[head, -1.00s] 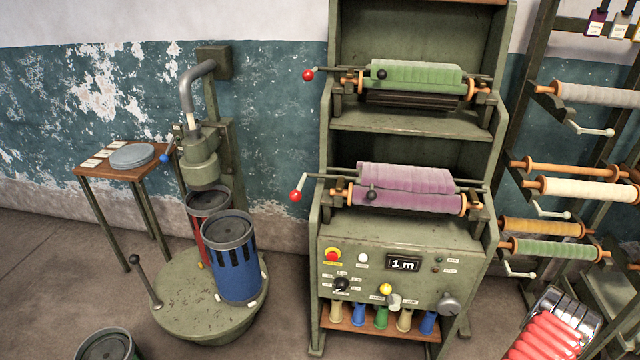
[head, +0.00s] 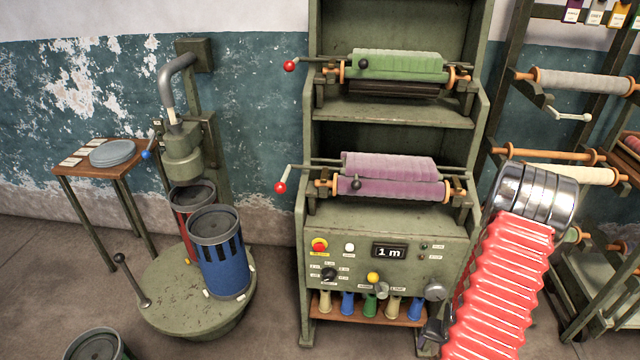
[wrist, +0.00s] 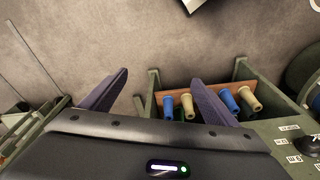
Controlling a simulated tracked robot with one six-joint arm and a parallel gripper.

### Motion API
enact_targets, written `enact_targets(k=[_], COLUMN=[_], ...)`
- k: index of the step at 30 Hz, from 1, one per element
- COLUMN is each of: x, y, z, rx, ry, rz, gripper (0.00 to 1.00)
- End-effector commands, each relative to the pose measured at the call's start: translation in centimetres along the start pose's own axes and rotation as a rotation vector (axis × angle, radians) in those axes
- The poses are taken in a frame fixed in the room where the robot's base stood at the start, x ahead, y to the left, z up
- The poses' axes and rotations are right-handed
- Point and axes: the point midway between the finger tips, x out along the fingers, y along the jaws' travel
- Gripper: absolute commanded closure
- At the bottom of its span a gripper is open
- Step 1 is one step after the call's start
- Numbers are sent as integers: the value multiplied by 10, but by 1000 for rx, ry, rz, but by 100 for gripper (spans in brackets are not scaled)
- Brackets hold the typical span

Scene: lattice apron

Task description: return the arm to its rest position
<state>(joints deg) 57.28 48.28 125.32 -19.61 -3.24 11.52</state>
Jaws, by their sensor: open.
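My arm, with red ribbed bellows and a shiny metal joint, rises at the lower right of the head view, in front of the green machine's right side. In the wrist view my gripper (wrist: 160,82) shows two dark purple fingers spread well apart, with nothing between them. Past the fingers are the floor and the machine's low wooden shelf (wrist: 180,92) with bobbins. In the head view a dark part beside the bellows may be the gripper, mostly hidden.
The green machine (head: 390,225) carries purple (head: 390,177) and green (head: 395,67) cloth rolls. At left stand a round turntable (head: 175,285) with a blue can (head: 220,260) and a red can (head: 188,208), and a small table (head: 125,170). A roll rack (head: 520,90) stands right.

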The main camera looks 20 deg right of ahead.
Motion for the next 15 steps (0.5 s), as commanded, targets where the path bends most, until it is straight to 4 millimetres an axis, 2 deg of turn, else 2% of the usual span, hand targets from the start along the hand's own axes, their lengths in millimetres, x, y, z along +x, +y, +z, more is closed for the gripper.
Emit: enact_targets(k=[1,15], x=[-14,-130], y=[-6,-58], z=[-3,4], rx=[-17,-152], ry=[-9,-112], rz=[8,55], gripper=[18,18])
